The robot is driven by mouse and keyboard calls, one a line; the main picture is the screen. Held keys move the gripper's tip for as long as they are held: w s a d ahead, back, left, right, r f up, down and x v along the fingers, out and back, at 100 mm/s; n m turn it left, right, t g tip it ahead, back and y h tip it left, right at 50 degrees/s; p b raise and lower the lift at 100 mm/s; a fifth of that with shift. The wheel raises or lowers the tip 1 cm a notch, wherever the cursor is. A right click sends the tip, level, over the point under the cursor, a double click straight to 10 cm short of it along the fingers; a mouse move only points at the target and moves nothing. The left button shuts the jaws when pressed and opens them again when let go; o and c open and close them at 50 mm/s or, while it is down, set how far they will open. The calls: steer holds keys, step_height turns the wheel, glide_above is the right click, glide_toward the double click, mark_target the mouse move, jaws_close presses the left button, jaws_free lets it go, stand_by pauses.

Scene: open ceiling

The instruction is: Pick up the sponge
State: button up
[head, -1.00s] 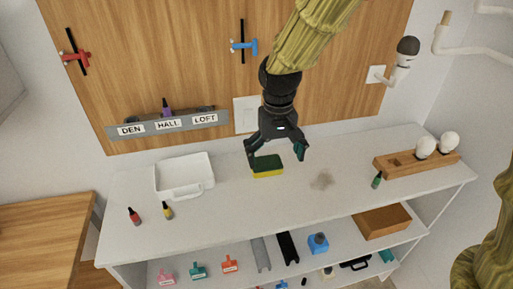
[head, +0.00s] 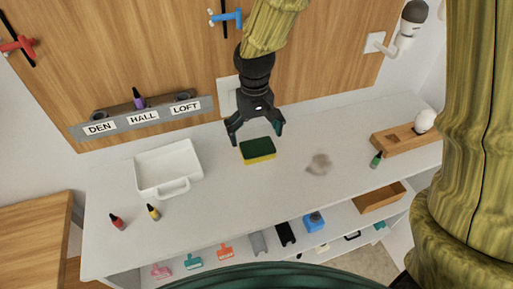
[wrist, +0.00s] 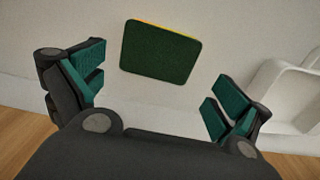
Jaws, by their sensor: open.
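The sponge (head: 258,151) is a small block with a dark green top and a yellow side. It lies on the white shelf top (head: 240,195), near the middle. In the wrist view the green face of the sponge (wrist: 162,52) shows beyond and between the fingers, untouched. My gripper (head: 256,138) is open and empty, above and just behind the sponge in the head view. In the wrist view its teal-padded fingers (wrist: 158,90) are spread wide apart.
A white tray (head: 142,177) with a handle stands left of the sponge. Red (head: 117,222) and yellow (head: 153,212) bottles stand in front of it. A grey-brown smudge (head: 319,164), a green bottle (head: 376,160) and a wooden holder (head: 398,143) lie right. The wooden wall panel (head: 150,60) is close behind.

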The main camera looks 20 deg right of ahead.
mark_target(257, 147)
steer(key=shift+s+d+f, duration=0.1)
steer(key=shift+s, duration=0.55)
steer(key=f, duration=0.2)
steer(key=f+p, duration=0.1)
steer(key=shift+w+d+f, duration=0.15)
steer(key=shift+w, duration=0.1)
steer(key=shift+s+f, duration=0.2)
steer(key=shift+f, duration=0.4)
steer(key=shift+w+f, duration=0.1)
steer(key=c, duration=0.5)
